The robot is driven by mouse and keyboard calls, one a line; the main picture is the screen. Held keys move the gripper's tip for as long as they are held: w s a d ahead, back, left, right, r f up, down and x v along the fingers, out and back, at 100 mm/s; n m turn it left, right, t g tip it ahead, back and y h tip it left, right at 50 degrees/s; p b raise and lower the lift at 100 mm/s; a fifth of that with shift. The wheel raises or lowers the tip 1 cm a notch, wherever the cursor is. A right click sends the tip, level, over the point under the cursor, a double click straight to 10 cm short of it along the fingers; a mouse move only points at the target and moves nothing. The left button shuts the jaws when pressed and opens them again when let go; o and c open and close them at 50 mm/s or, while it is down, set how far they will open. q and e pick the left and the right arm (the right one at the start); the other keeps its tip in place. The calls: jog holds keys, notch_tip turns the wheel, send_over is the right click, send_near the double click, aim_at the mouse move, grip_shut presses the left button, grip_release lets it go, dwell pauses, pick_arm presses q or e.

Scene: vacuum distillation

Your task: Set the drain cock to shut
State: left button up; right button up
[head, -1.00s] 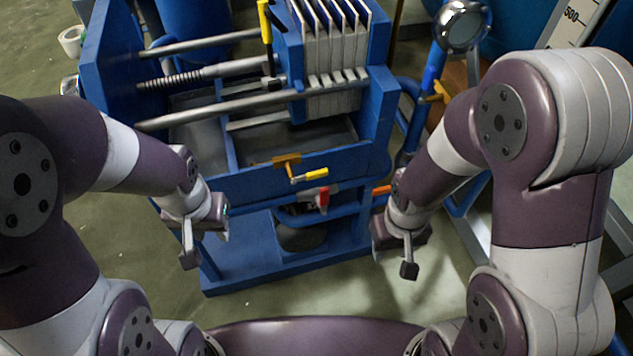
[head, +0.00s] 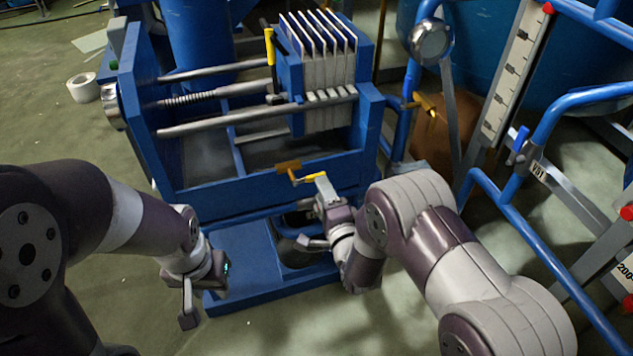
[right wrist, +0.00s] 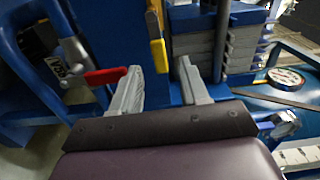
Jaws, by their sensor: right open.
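A brass cock (head: 288,166) with a yellow lever (head: 308,178) is on the front of the blue press frame. Its lever points to the right, roughly along the frame's front. My right gripper (head: 318,214) is open just in front of and below the lever. In the right wrist view the yellow lever end (right wrist: 159,56) is just beyond the open fingers (right wrist: 160,84), in line with the gap between them; I cannot tell if it touches. A red lever (right wrist: 105,76) lies left of the left finger. My left gripper (head: 204,292) hangs apart, lower left, its finger gap unclear.
The blue press (head: 250,190) with its pale plates (head: 325,75) fills the middle. Another yellow lever (head: 270,46) stands upright on it. Blue pipes and a frame (head: 510,195) crowd the right side. Open floor (head: 80,135) lies at the left.

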aim_at(316, 174)
jog(key=b+x, duration=0.1)
jog(key=x, duration=0.4)
jog(key=shift+w+a, duration=0.1)
jog(key=shift+w, duration=0.25)
grip_shut()
